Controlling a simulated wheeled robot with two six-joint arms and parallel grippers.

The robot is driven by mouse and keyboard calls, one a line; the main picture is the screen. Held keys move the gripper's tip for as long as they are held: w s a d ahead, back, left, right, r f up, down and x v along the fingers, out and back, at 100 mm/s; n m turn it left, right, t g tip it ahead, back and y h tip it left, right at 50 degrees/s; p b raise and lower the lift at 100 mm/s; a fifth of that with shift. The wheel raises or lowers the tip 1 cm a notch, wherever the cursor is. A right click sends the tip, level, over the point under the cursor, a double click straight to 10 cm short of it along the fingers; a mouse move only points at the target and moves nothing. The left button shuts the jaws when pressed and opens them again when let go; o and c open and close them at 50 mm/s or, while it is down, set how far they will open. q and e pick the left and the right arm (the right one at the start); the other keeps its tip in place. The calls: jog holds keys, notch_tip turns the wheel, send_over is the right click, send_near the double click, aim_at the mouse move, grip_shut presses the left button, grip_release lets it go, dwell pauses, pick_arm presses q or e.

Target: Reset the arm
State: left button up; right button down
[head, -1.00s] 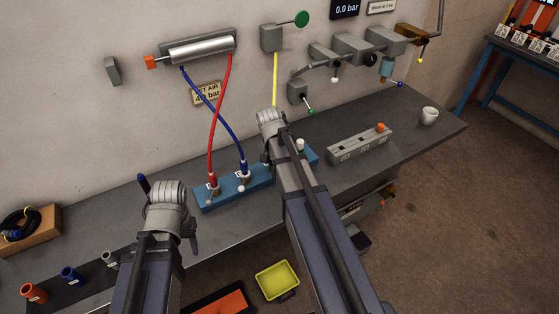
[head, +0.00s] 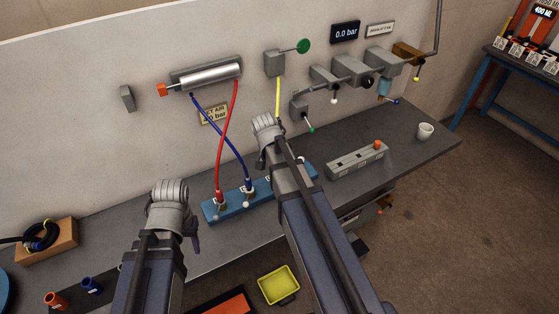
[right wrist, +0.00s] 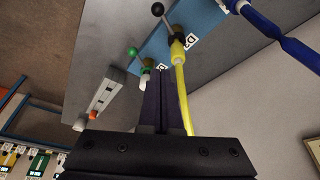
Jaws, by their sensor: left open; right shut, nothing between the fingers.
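My left gripper (head: 184,218) is in front of the bench at left of centre. Its wrist hides most of it; a dark finger shows at its right side. It is open and I see nothing in it. My right arm reaches over the bench, its gripper hidden behind the wrist in the head view. In the right wrist view the right gripper (right wrist: 162,75) has its dark fingers together and empty, beside the yellow hose (right wrist: 181,85) and apart from the blue manifold (right wrist: 205,18).
Red (head: 228,140) and blue (head: 213,126) hoses cross between the wall cylinder (head: 208,77) and the blue block (head: 210,213). A yellow hose (head: 278,97) hangs from the wall. A grey box (head: 357,162) and white cup (head: 425,131) stand right. A yellow tray (head: 278,285) lies below.

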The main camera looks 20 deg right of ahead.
jog(key=s+a+f+n+g+y+b, duration=0.1)
jog(key=s+a+f+n+b, duration=0.1)
jog(key=s+a+n, duration=0.5)
jog(key=s+a+f+n+g+y+b, duration=0.1)
jog(key=s+a+f+n+b, duration=0.2)
jog(key=s+a+n, duration=0.4)
jog(key=s+a+f, duration=0.1)
jog(key=s+a, duration=0.2)
jog(key=a, duration=0.6)
jog(key=shift+s+f+n+g, duration=0.3)
jog(key=shift+s+f, duration=0.05)
jog(key=shift+w+d, duration=0.1)
jog(key=shift+d, duration=0.05)
